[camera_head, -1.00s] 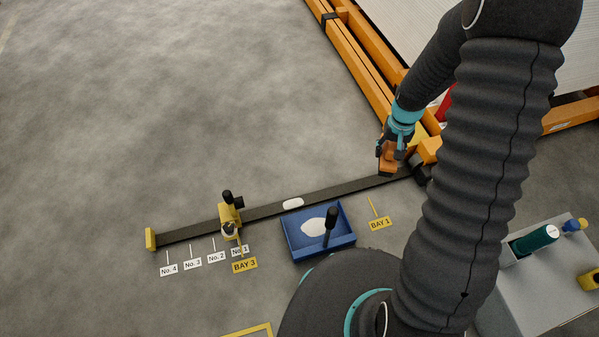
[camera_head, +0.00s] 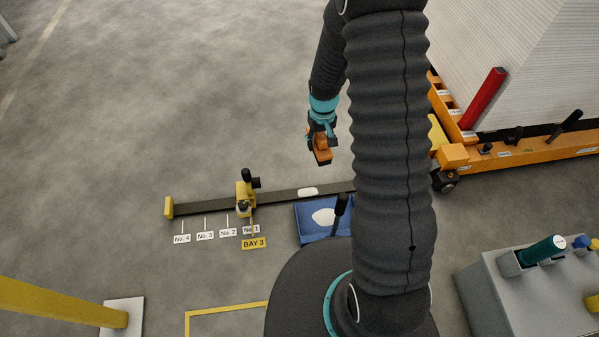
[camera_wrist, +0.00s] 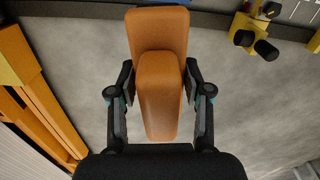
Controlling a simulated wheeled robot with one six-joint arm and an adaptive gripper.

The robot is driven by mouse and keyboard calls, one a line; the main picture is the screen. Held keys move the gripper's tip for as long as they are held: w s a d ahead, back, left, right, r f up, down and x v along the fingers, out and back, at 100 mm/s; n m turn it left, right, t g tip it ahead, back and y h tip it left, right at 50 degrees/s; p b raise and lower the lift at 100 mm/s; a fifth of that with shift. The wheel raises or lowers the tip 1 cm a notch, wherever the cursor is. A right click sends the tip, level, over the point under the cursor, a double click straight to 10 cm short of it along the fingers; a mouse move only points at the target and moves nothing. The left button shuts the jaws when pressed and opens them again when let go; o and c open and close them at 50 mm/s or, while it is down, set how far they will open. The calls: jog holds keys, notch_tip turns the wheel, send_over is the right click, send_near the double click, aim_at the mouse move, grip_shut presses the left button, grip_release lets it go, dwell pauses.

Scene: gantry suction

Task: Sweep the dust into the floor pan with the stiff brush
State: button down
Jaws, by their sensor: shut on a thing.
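My gripper (camera_head: 321,140) is shut on the orange stiff brush (camera_head: 321,158). In the wrist view the brush (camera_wrist: 158,90) sits between both fingers, its wider block pointing toward the top. It appears held above the bare floor beyond the dark rail. The blue floor pan (camera_head: 312,236) lies on the near side of the rail, with a white patch of dust (camera_head: 323,216) inside and a black upright handle (camera_head: 340,208). A smaller white patch (camera_head: 308,191) lies on the rail. My arm hides the pan's right side and part of the rail.
The dark rail (camera_head: 283,195) carries a yellow stop (camera_head: 243,198) with black knobs, beside number labels and a BAY 3 sign (camera_head: 254,243). An orange frame (camera_head: 530,150) with a white stack stands right. A grey bench (camera_head: 510,300) is front right. Floor beyond the rail is open.

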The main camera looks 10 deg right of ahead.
jog(key=shift+w+f+n+b, duration=0.35)
jog(key=shift+w+f+n, duration=0.55)
jog(key=shift+f+n, duration=3)
jog(key=shift+w+f+n+b, duration=0.4)
jog(key=shift+w+f+n, duration=0.9)
jog(key=shift+f, duration=4.85)
jog(key=shift+w+f+n+b, duration=0.45)
jog(key=shift+f+n, duration=2.65)
jog(key=shift+f, duration=1.95)
jog(key=c, duration=1.1)
grip_release()
jog(key=shift+c, duration=0.2)
grip_shut()
